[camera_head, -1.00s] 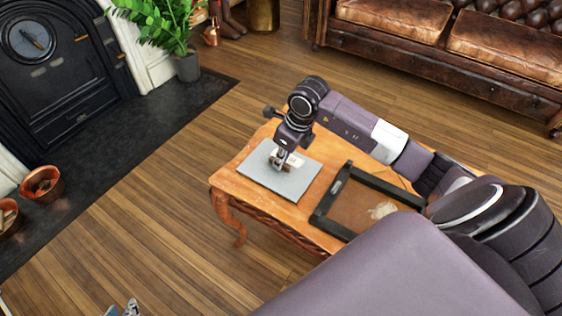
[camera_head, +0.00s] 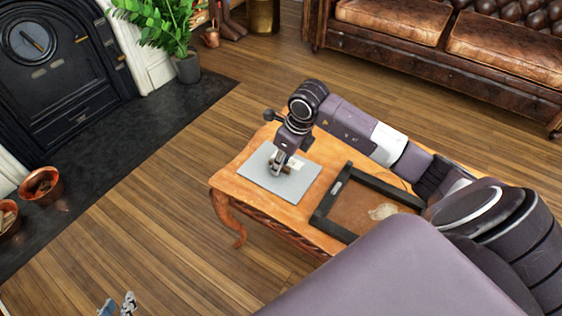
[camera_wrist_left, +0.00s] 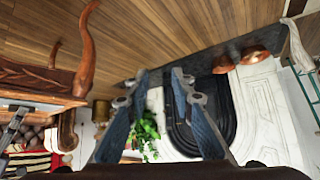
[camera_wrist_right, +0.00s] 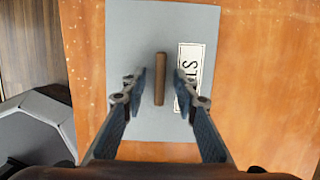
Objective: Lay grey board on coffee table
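The grey board (camera_head: 262,181) lies flat on the wooden coffee table (camera_head: 224,183), near its left end. It carries a brown wooden bar handle (camera_wrist_right: 160,78) and a white label with black letters (camera_wrist_right: 189,75). My right gripper (camera_head: 277,168) is over the board. In the right wrist view its fingers (camera_wrist_right: 160,88) are open on either side of the handle, with gaps showing. My left gripper (camera_head: 119,303) is at the bottom left edge of the head view, away from the table; its fingers (camera_wrist_left: 160,75) are apart and empty.
A dark-framed tray (camera_head: 325,205) with a pale item (camera_head: 382,211) inside lies on the table, right of the board. A leather sofa (camera_head: 420,65) stands behind. Copper pots (camera_head: 40,187) stand by the fireplace (camera_head: 60,65). Wooden floor left of the table is clear.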

